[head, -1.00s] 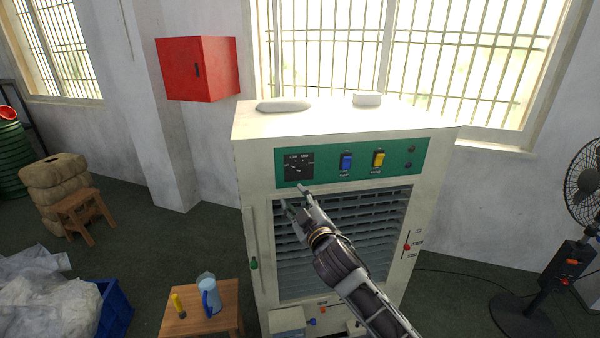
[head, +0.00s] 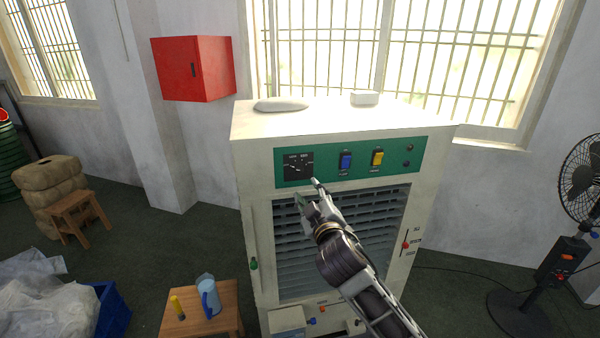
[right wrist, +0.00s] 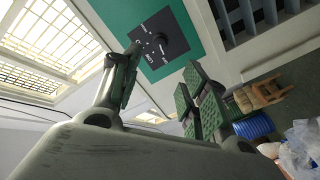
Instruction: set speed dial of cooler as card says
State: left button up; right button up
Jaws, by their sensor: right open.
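The cooler (head: 245,220) is a tall cream cabinet with a green control panel (head: 400,170) across its upper front. Its speed dial (head: 298,167) sits on a black plate at the panel's left end. I cannot make out a card. My left gripper is out of view.
Blue (head: 346,161) and yellow (head: 377,159) switches stand right of the dial. A red-knobbed slider (head: 405,245) is on the cooler's right edge. A stool (head: 190,323) with a blue jug (head: 209,297) stands at front left. A black fan (head: 580,180) stands at right.

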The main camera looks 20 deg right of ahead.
jog(key=shift+w+d, duration=0.1)
jog(key=shift+w, duration=0.05)
jog(key=p, duration=0.1)
send_near(300, 170)
jog(key=shift+w, duration=0.55)
jog(key=shift+w+d+p, duration=0.1)
jog(key=shift+w+p, duration=0.45)
jog(key=shift+w, duration=1.4)
jog(key=shift+w+d+p, duration=0.15)
jog(key=shift+w+p, duration=0.35)
jog(key=shift+w, duration=1.5)
grip_shut()
